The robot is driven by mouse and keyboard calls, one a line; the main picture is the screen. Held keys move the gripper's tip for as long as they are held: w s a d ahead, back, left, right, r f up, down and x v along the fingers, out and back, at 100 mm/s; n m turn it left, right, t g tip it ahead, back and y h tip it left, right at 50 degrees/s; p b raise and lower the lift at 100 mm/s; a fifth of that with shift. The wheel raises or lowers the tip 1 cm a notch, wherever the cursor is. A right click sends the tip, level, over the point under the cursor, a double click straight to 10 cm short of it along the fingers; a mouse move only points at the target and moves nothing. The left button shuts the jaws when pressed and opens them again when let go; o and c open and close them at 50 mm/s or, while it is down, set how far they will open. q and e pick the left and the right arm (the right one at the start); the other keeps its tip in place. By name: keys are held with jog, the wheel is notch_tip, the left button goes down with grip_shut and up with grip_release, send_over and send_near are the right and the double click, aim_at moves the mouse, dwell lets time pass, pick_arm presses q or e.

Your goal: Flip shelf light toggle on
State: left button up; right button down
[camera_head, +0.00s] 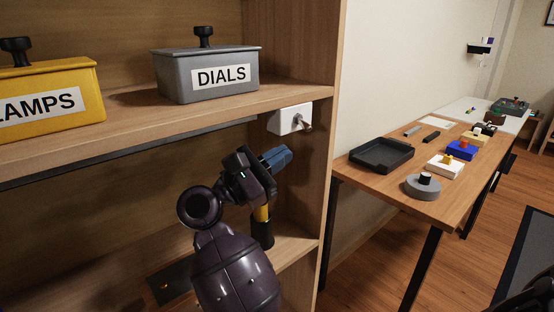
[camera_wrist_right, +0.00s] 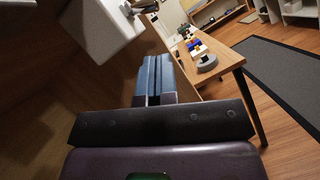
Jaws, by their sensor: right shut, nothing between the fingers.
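The shelf light toggle is a white box (camera_head: 285,121) with a short metallic lever (camera_head: 304,122), mounted on the inner side of the shelf's right upright, just under the upper board. In the right wrist view the white box (camera_wrist_right: 100,28) is large at the upper left, with part of the lever (camera_wrist_right: 143,6) at the top edge. My right gripper (camera_head: 283,157) has blue fingers that are shut and empty. They sit below the toggle box, apart from it. The fingers also show in the right wrist view (camera_wrist_right: 153,73). My left gripper is not in view.
A grey DIALS bin (camera_head: 207,91) and a yellow LAMPS bin (camera_head: 50,112) stand on the upper board (camera_head: 140,118). A black and yellow object (camera_head: 262,234) stands behind my right wrist. A table (camera_head: 385,183) to the right holds a black tray (camera_head: 381,155) and several parts.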

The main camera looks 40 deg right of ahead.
aim_at(305, 125)
pick_arm(q)
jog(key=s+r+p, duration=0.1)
jog(key=p, duration=0.1)
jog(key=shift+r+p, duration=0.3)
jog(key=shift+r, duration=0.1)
pick_arm(e)
jog(key=r, duration=0.1)
jog(key=s+d+r, duration=0.1)
jog(key=r, duration=0.1)
jog(key=shift+s+d+r, duration=0.2)
jog(key=shift+s+d, duration=0.05)
jog(key=shift+d, duration=0.1)
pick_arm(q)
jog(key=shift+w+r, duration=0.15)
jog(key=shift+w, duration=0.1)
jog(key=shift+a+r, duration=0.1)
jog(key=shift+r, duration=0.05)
pick_arm(e)
jog(key=shift+d, duration=0.15)
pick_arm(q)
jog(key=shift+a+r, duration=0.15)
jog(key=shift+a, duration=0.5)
pick_arm(e)
jog(key=shift+s+n+t, duration=0.1)
jog(key=shift+n+t, duration=0.2)
jog(key=shift+n, duration=0.2)
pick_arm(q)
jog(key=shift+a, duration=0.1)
